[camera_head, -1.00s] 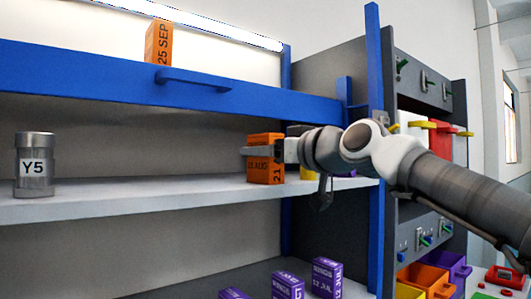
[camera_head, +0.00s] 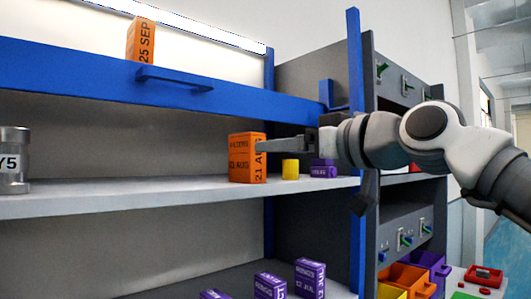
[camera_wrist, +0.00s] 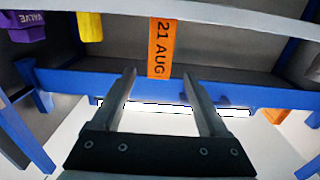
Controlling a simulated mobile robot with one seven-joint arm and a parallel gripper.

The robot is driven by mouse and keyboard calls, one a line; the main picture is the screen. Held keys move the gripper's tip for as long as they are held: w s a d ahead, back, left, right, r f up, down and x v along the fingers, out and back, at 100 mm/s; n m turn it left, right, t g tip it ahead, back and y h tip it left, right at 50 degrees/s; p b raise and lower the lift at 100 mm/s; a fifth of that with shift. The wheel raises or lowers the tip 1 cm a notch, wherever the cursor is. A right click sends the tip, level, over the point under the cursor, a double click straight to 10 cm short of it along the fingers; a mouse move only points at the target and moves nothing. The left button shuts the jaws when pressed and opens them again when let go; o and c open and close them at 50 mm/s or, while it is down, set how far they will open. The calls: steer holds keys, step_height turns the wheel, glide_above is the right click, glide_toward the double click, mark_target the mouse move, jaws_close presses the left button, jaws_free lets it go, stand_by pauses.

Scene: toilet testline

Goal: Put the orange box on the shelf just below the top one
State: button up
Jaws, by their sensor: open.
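An orange box marked 21 AUG (camera_head: 246,158) stands upright on the white shelf (camera_head: 150,198), directly below the blue-edged top shelf (camera_head: 90,78). My gripper (camera_head: 262,146) is to the right of the box, its fingers pointing left and the visible fingertip at the box's right side. In the wrist view, which looks upside down, the fingers (camera_wrist: 159,75) are apart and empty, with the box (camera_wrist: 161,45) just past the tips. Another orange box, marked 25 SEP (camera_head: 140,41), stands on the top shelf.
A yellow item (camera_head: 290,169) and a purple box (camera_head: 323,169) stand right of the orange box. A lidded jar marked Y5 (camera_head: 13,162) is far left. Several purple boxes (camera_head: 270,286) stand on the lower shelf. A blue post (camera_head: 355,150) bounds the shelf's right end.

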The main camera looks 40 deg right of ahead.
steer(key=shift+s, duration=0.75)
steer(key=a+f, duration=0.2)
steer(key=w+a+f+g, duration=0.1)
steer(key=a+f, duration=0.1)
steer(key=w+a+f+g+y, duration=0.1)
steer(key=a+f, duration=0.1)
steer(key=a, duration=0.1)
steer(key=shift+a+f+n, duration=0.1)
steer(key=shift+f+n, duration=0.1)
steer(key=shift+n, duration=0.2)
steer(key=a+f+g, duration=0.3)
steer(key=a+f, duration=0.5)
steer(key=f, duration=0.3)
steer(key=s+a+f+g, duration=0.2)
steer(key=f, duration=0.5)
steer(key=s+a+f+g, duration=0.1)
steer(key=a+f+g, duration=0.1)
steer(key=f, duration=0.6)
steer(key=s+a+f+g+h, duration=0.1)
steer(key=s+a+f+g, duration=0.1)
steer(key=f, duration=0.6)
steer(key=shift+s+a+m+g, duration=0.3)
steer(key=shift+a+m+g, duration=0.15)
steer(key=shift+g, duration=0.25)
